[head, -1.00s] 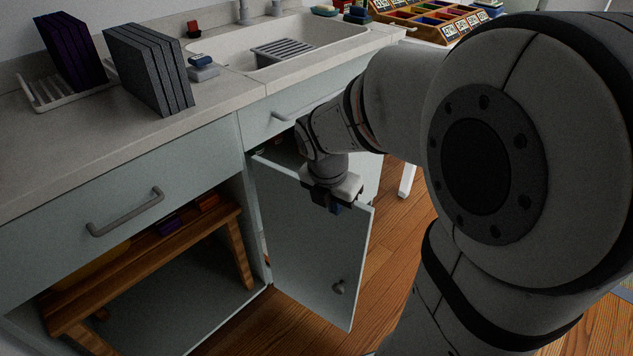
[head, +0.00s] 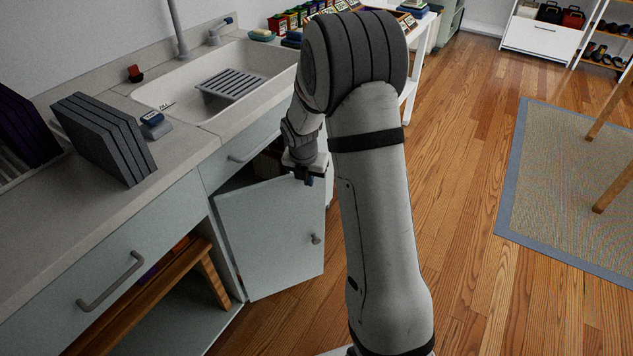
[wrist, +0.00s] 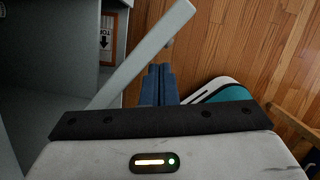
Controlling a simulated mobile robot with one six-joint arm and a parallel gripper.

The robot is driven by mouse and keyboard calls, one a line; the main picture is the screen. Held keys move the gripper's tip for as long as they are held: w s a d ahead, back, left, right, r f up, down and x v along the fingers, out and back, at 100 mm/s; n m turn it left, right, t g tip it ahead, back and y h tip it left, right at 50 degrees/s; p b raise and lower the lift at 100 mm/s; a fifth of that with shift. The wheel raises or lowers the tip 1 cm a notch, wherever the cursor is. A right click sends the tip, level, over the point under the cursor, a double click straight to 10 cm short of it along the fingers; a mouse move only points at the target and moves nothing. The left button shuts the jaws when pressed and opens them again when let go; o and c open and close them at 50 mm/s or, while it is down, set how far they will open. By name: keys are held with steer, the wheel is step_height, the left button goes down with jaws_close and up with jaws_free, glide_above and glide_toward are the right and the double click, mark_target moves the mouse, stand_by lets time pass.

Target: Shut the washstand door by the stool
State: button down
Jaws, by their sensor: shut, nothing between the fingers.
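The pale grey-green washstand door (head: 265,235) stands partly open under the sink, hinged at its left beside the stool's bay, with a small round knob (head: 316,238) near its free edge. In the wrist view the door (wrist: 145,55) shows as a slanting panel. My gripper (head: 308,180) is shut and empty near the door's upper free corner. Its blue fingers (wrist: 158,85) are on the knob side of the door; I cannot tell if they touch it. The wooden stool (head: 210,275) is in the open bay to the left, partly hidden.
The washstand counter (head: 185,165) carries a sink (head: 170,97) and grey slabs (head: 105,140). A drawer with a bar handle (head: 110,280) is above the stool. In the wrist view an orange-labelled thing (wrist: 108,40) is inside the cabinet. Wood floor (head: 460,150) is clear to the right, before a rug (head: 520,230).

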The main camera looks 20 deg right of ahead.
steer(key=w, duration=0.1)
steer(key=w+p, duration=0.1)
steer(key=w, duration=0.1)
steer(key=shift+w+a+r+p, duration=0.1)
steer(key=shift+w+a+p, duration=0.15)
steer(key=shift+w+p, duration=0.15)
steer(key=shift+w+a+p, duration=0.4)
steer(key=shift+w+a, duration=0.3)
steer(key=shift+w, duration=0.1)
steer(key=shift+s+d, duration=0.1)
steer(key=shift+s, duration=0.05)
